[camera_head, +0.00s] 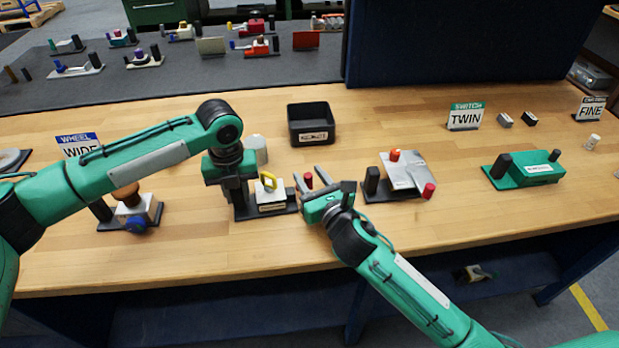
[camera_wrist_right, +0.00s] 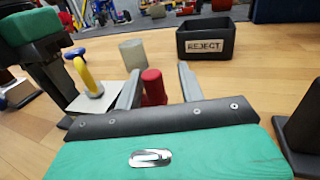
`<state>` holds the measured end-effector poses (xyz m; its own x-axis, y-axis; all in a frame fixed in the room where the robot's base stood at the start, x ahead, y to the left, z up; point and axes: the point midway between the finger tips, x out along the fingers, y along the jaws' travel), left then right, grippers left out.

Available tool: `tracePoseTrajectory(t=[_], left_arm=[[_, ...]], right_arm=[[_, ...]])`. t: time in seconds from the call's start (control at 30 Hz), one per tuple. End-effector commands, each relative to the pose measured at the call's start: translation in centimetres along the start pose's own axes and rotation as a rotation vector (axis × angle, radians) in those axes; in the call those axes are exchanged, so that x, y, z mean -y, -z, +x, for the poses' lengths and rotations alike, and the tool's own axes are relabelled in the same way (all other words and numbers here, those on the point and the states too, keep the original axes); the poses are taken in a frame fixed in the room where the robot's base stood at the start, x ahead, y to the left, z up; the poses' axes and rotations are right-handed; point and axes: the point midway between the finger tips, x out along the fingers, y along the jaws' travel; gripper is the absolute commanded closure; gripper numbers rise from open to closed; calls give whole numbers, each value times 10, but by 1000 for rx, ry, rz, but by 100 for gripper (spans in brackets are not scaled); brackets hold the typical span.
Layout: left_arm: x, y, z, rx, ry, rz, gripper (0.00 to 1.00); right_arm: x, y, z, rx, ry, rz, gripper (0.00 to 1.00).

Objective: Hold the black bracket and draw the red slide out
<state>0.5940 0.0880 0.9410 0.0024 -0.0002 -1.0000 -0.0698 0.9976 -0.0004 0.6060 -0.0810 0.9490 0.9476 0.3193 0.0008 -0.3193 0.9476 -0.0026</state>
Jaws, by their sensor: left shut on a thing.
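The unit with the red slide stands mid-table in the head view: a black base (camera_head: 278,209), a white block (camera_head: 270,194) and a yellow handle (camera_head: 268,180). The red slide's round end (camera_head: 308,180) points right; it also shows in the right wrist view (camera_wrist_right: 153,88). My left gripper (camera_head: 237,196) points down and is shut at the unit's left end, on what looks like the black bracket, mostly hidden by the fingers. My right gripper (camera_head: 311,177) is open, its fingers on either side of the red end, with gaps visible in the wrist view.
A black REJECT bin (camera_head: 311,124) and a grey cylinder (camera_head: 257,149) stand behind. A unit with red knobs (camera_head: 404,175) is close on the right, and a green unit (camera_head: 524,168) is farther right. A unit with a brown knob (camera_head: 132,207) stands left. The front table strip is clear.

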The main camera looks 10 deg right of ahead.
Motion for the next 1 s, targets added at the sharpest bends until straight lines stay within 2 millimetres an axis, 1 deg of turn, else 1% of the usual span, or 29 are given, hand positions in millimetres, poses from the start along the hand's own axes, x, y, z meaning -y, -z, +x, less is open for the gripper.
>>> tracePoseTrajectory(t=[0.03, 0.17, 0.27, 0.37, 0.6, 0.7, 0.8, 0.9, 1.0], left_arm=[[-1, 0, 3, -3, -5, -2, 100], [-1, 1, 3, -3, -5, -1, 100], [-1, 1, 3, -4, -5, -1, 100], [-1, 1, 4, -4, -5, 0, 100], [0, 1, 4, -4, -5, 1, 100], [0, 1, 4, -5, -5, 1, 100], [0, 2, 4, -5, -5, 1, 100], [0, 2, 4, -5, -5, 1, 100], [0, 2, 4, -5, -5, 2, 100]], right_arm=[[-1, 0, 0, 0, -1, 1, 61], [-1, 0, -1, 1, -2, 1, 61], [-1, 1, -6, 0, -3, 1, 61], [-1, 1, -19, 0, -4, 0, 61], [-1, 1, -70, -1, -3, -1, 61], [-1, 1, -89, -1, -2, -1, 61], [-1, 1, -103, 0, -2, 1, 61], [0, 0, -113, 0, -2, 0, 61], [0, 0, -119, 1, -1, 0, 61]])
